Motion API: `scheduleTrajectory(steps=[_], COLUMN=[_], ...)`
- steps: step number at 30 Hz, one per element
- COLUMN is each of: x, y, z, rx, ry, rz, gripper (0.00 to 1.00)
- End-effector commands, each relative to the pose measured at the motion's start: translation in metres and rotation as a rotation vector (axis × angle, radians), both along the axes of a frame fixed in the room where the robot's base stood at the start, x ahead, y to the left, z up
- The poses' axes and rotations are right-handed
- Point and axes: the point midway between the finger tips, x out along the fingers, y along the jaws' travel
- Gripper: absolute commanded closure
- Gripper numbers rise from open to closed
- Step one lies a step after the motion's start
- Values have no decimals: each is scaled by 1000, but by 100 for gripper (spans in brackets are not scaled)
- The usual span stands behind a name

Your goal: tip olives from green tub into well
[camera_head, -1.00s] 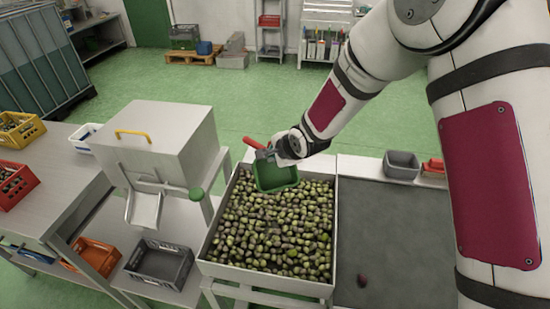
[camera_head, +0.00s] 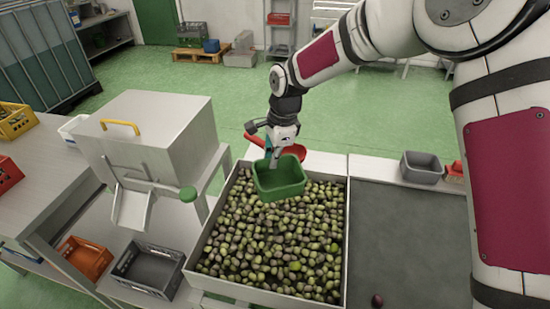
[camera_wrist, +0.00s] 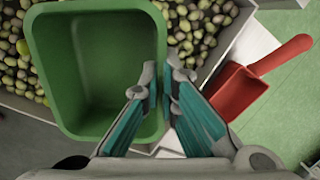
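The green tub (camera_head: 279,180) is in my gripper over the back of the olive-filled well (camera_head: 346,250). In the wrist view, the tub (camera_wrist: 100,125) shows a bare green inside with no olives in it. My gripper (camera_head: 272,160) points down, with the tub's side wall between its two fingers (camera_wrist: 163,85) near the rim. The tub stands about upright, its opening facing up. The well is a shallow, pale-walled metal box full of green and dark olives. Whether the tub's base touches the olives cannot be told.
A red scoop (camera_head: 285,150) lies behind the well, close to my gripper. A grey hopper machine (camera_head: 150,135) stands left. A grey bin (camera_head: 421,167) sits at the right back. The dark surface (camera_head: 405,235) right of the well is clear but for one dark olive (camera_head: 377,301).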

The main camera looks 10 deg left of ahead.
Motion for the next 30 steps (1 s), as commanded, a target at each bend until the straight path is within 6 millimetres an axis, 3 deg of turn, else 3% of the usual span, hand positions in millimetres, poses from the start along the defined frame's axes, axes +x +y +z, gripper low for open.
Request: scheduleTrajectory(steps=[5, 18, 30], x=[4, 0, 1], y=[2, 1, 1], z=[-12, 34, 42], rx=[-49, -52, -52], ry=[85, 89, 88], rz=[1, -1, 0], gripper=[100, 100, 100])
